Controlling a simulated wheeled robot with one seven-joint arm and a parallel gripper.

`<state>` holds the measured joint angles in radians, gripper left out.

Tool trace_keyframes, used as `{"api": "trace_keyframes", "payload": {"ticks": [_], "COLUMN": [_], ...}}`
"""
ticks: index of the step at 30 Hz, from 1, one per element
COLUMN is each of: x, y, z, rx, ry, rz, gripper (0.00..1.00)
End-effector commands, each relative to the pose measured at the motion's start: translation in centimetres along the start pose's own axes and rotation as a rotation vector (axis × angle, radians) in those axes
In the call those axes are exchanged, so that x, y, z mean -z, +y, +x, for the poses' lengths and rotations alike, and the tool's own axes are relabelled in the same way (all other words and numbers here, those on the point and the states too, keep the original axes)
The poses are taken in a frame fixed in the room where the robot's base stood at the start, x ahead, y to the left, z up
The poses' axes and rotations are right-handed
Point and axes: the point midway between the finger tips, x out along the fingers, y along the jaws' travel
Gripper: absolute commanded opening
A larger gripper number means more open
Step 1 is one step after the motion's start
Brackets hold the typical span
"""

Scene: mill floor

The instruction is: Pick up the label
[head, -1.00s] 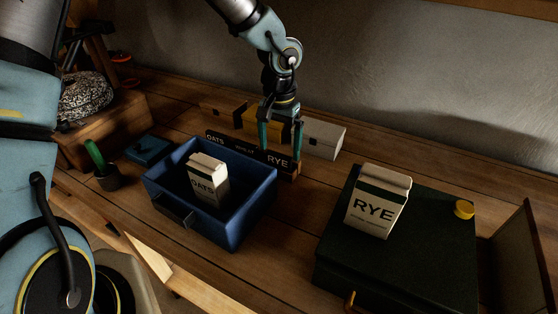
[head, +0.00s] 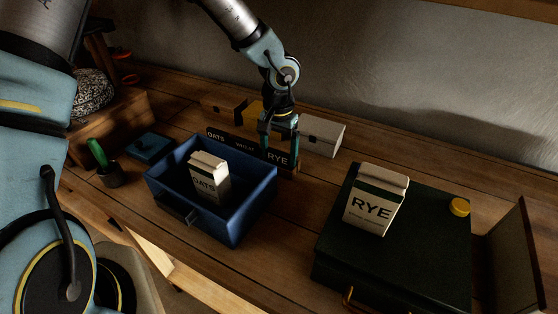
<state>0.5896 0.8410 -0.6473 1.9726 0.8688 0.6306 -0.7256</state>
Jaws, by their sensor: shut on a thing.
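A dark holder strip (head: 244,153) on the bench behind the blue drawer carries dark labels with white lettering. The OATS label (head: 216,136) is at its left end, a middle label (head: 245,146) has lettering too small to read surely, and the RYE label (head: 278,158) is at its right end. My gripper (head: 279,141) points down at the right end, with its fingers on either side of the RYE label, and is shut on it. The exact finger contact is too small and dark to see. The label still shows at the strip.
A blue open drawer (head: 236,229) holds an OATS carton (head: 208,179). Pale and yellow boxes (head: 322,138) stand close behind my gripper. A green-handled tool in a cup (head: 108,170) is left.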

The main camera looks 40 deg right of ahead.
Motion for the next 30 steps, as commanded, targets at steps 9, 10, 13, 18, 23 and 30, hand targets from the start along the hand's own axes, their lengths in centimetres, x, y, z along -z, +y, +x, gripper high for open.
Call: {"api": "trace_keyframes", "payload": {"ticks": [9,10,13,18,23,30], "x": [0.0,0.0,0.1,0.1,0.1,0.1], "y": [0.0,0.0,0.0,-0.1,-0.1,-0.3], "z": [0.0,0.0,-0.4,-2.6,-5.8,-9.4], "rx": [0.000,0.000,0.001,0.002,0.002,0.001], "ry": [0.000,0.000,0.002,0.005,0.006,0.003], "rz": [0.000,0.000,0.000,-0.002,-0.002,0.003], "gripper": [0.30,0.30,0.30,0.30,0.30,0.30]}}
